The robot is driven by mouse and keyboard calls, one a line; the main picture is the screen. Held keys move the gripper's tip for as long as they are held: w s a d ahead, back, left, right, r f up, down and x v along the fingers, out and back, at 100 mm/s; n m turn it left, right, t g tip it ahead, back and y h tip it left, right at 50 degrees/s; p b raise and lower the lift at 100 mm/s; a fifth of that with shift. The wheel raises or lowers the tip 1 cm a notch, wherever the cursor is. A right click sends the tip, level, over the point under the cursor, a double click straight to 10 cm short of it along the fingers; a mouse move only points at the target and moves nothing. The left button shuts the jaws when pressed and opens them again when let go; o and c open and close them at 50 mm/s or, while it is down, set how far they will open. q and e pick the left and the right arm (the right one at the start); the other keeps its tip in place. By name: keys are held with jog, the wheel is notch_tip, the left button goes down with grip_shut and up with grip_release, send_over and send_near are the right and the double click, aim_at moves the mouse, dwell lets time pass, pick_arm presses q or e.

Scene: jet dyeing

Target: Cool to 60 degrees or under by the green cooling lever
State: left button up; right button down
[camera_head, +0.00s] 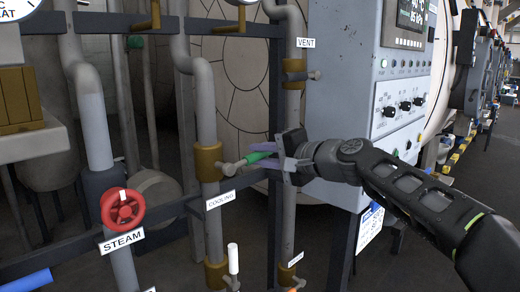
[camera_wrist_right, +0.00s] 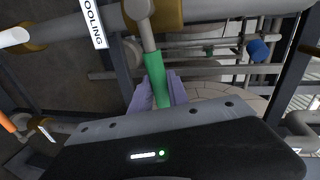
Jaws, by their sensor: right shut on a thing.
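The green cooling lever (camera_head: 258,157) sticks out to the right from a brass valve (camera_head: 208,162) on a grey vertical pipe, above the COOLING label (camera_head: 220,200). My right gripper (camera_head: 268,160) reaches in from the right and is shut on the lever's green handle. In the right wrist view the green lever (camera_wrist_right: 155,78) runs down between the two purple-grey fingers (camera_wrist_right: 158,92). The lever's end is hidden by the gripper body. My left gripper is not in view.
A red STEAM handwheel (camera_head: 122,208) is on the left pipe. The VENT valve (camera_head: 295,72) is above right, and a white-handled lever (camera_head: 233,258) is below. A grey control cabinet (camera_head: 345,80) stands behind my right arm.

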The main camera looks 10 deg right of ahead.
jog(key=shift+a+f+m, duration=0.15)
jog(key=shift+f+m, duration=0.45)
jog(key=c, duration=1.7)
grip_release()
jog(key=shift+c, duration=0.2)
jog(key=shift+o, duration=1.4)
jog(key=shift+w+a+f, duration=0.1)
jog(key=shift+w+a, duration=0.05)
jog(key=shift+w, duration=0.05)
jog(key=shift+o, duration=0.9)
